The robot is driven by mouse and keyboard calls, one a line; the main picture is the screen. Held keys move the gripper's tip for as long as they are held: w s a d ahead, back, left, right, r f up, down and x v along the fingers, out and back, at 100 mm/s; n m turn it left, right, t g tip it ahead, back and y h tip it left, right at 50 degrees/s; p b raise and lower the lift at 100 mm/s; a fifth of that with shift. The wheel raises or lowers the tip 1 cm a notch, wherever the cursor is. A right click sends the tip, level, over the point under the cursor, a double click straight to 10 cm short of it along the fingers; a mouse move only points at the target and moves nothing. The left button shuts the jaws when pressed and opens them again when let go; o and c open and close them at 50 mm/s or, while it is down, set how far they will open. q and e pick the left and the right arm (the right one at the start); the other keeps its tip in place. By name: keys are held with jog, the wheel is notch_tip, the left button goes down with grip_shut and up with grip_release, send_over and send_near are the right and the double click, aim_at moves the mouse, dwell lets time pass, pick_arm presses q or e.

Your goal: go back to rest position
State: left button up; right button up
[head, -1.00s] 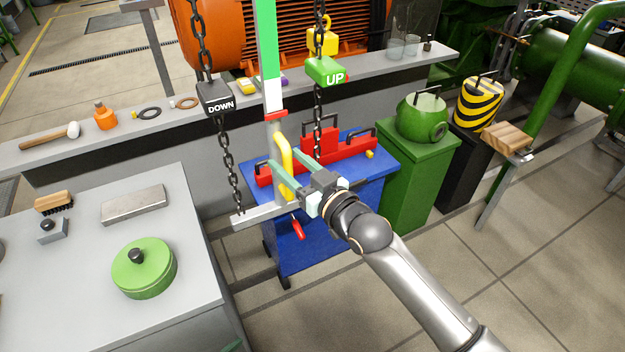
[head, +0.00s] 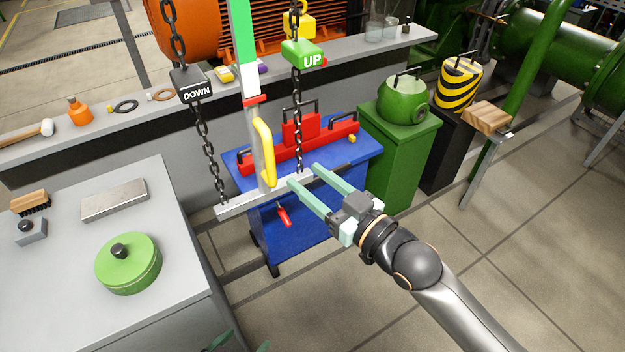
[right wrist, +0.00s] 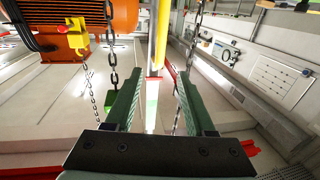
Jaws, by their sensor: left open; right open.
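My right gripper (head: 305,176) is open and empty in the head view, in front of the blue stand and to the right of the yellow handle (head: 264,150) on the upright post. Its fingers do not touch the handle. In the right wrist view the open fingers (right wrist: 157,88) point up past the handle (right wrist: 162,38), with nothing between them. Only the fingertips of my left gripper (head: 242,343) show at the bottom edge of the head view, apart and beside the grey bench.
Chains with DOWN (head: 192,86) and UP (head: 302,54) blocks hang by the post. The blue stand (head: 300,222) carries red parts. A grey bench (head: 70,265) with a green lidded pot (head: 128,264) is left. A green pedestal (head: 400,150) is right. Floor at lower right is open.

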dwell(0.3)
jog(key=s+d+f+m+g+h, duration=0.1)
jog(key=s+d+f+m+h, duration=0.1)
jog(key=s+d+f, duration=0.4)
jog(key=s+d+f+m+g+h, duration=0.1)
jog(key=s+d+f+m+h, duration=0.2)
jog(key=f, duration=1.1)
jog(key=s+d+f+m+h, duration=0.2)
jog(key=s+d+f+h, duration=0.3)
jog(key=s+d+f, duration=0.4)
jog(key=d+f, duration=0.1)
jog(key=d, duration=0.1)
jog(key=shift+s+d+f+g+h, duration=0.35)
jog(key=shift+d+f+g+h, duration=0.05)
